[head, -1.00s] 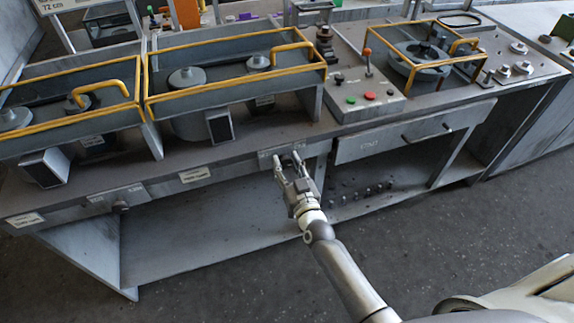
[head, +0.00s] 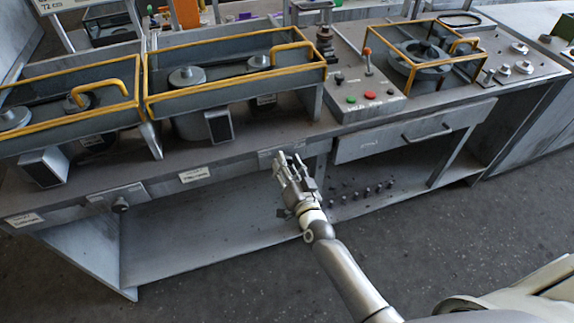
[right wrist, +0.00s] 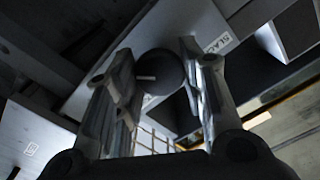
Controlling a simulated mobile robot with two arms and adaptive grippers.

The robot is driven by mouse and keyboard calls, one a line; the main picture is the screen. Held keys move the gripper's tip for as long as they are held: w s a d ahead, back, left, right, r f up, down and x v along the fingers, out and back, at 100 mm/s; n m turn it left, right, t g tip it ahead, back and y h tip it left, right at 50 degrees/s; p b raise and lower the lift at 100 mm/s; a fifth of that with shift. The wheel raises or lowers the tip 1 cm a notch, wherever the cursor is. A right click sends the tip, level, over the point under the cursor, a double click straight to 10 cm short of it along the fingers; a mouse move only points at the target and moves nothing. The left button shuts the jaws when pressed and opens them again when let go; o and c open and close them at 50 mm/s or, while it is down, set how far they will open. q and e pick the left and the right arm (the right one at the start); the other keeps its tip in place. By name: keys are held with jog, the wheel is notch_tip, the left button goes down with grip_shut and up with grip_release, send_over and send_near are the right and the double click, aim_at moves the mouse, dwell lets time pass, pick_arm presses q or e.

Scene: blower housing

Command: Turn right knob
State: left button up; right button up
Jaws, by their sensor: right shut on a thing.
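The right knob (right wrist: 161,76) is dark and round with a short pale mark on its face. It sits between the two fingers of my right gripper (right wrist: 156,90) in the right wrist view, on a grey panel with a label. In the head view my right gripper (head: 288,165) is at the bench's front edge, shut on the knob, which its fingers hide there. Another dark knob (head: 121,205) shows farther left on the same front edge. My left gripper is not in view.
Yellow-railed trays (head: 235,85) stand on the bench above. A control box (head: 362,97) with red and green buttons is right of them. A drawer (head: 410,135) with a handle lies right of my gripper. The lower shelf (head: 200,245) is mostly clear.

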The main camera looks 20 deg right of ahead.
jog(key=shift+m, duration=0.7)
jog(key=o, duration=1)
jog(key=s, duration=1.2)
jog(key=shift+d, duration=0.2)
